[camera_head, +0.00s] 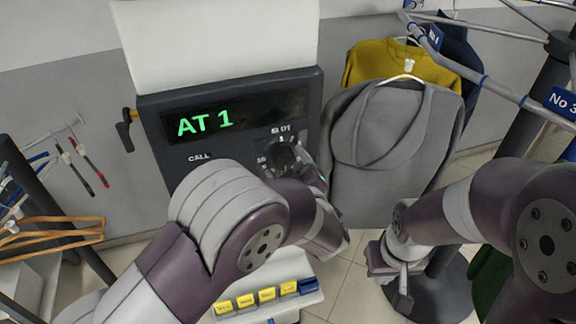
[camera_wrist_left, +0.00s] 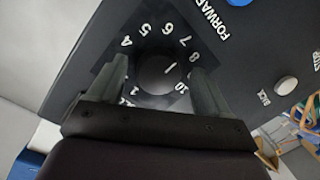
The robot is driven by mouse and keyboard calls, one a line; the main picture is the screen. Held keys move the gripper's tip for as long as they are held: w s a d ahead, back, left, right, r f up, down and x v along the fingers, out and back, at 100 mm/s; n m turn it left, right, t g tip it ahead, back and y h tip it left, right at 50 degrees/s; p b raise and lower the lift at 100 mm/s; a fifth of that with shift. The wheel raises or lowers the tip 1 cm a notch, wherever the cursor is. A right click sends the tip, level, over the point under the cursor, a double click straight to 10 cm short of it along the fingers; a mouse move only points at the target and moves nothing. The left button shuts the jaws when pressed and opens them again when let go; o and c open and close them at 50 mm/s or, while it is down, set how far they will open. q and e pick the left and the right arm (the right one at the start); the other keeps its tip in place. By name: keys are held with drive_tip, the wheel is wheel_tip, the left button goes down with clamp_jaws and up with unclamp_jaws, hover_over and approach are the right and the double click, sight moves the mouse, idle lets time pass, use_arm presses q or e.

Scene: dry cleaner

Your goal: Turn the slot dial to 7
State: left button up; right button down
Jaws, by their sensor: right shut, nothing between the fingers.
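The slot dial (camera_head: 284,158) is a dark round knob on the black control panel (camera_head: 320,100). It also shows in the left wrist view (camera_wrist_left: 158,72), ringed by white numbers. A short white mark on it points up and right, roughly towards 7 and 8; I cannot tell which exactly. My left gripper (camera_wrist_left: 162,80) is open, with one finger on each side of the dial and apparent gaps to it. In the head view the left gripper (camera_head: 308,168) is at the panel's lower right, partly hidden. My right gripper (camera_head: 402,290) is shut and empty, away from the panel.
The panel's display (camera_head: 235,118) reads AT 1. A grey garment (camera_head: 385,150) and a yellow one (camera_head: 405,62) hang just right of the panel. A rail (camera_head: 490,90) runs at the upper right. Yellow tags (camera_head: 265,295) line a shelf below. Wooden hangers (camera_head: 50,232) are at left.

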use_arm(q)
drive_tip(key=p+v, duration=0.2)
drive_tip(key=v, duration=1)
drive_tip(key=shift+s, duration=0.3)
drive_tip(key=shift+d+r, duration=0.1)
